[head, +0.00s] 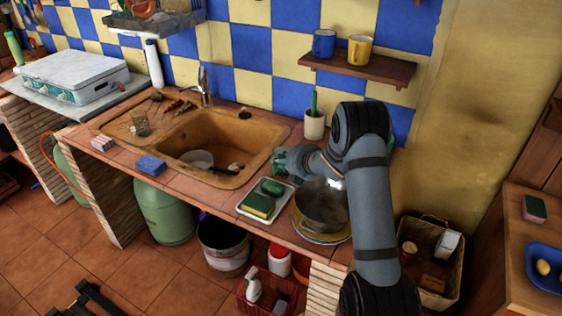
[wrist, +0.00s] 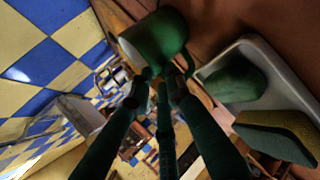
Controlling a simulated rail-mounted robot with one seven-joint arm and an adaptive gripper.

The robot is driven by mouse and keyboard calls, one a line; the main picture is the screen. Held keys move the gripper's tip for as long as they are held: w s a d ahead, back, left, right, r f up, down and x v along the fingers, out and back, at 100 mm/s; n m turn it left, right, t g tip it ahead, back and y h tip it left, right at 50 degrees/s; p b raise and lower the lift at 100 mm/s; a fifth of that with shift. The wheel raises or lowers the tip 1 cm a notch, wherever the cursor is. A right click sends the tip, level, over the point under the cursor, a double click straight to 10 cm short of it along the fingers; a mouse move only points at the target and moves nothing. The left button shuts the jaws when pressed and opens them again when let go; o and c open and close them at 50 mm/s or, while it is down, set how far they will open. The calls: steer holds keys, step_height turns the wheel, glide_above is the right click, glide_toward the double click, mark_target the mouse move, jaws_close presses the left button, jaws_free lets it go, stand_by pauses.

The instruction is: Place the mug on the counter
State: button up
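A green mug with a pale inside (wrist: 155,38) fills the upper middle of the wrist view, its handle on the side toward the tray. In the head view the green mug (head: 279,160) shows small at the end of my arm, right of the sink, over the tiled counter (head: 108,160). My gripper (wrist: 163,76) has its dark fingers drawn together at the mug's handle and appears shut on it. In the head view my gripper (head: 296,160) partly hides the mug. I cannot tell whether the mug's base touches the counter.
A white tray (head: 241,209) with a green soap and a sponge lies close by. A metal pot (head: 320,208) on a plate stands under my arm. A white cup (head: 314,124) stands behind. A wall shelf (head: 358,67) holds a blue and a yellow mug.

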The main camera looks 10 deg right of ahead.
steer(key=o, duration=0.4)
steer(key=shift+r, duration=0.15)
steer(key=b+v, duration=0.1)
steer(key=v, duration=1.1)
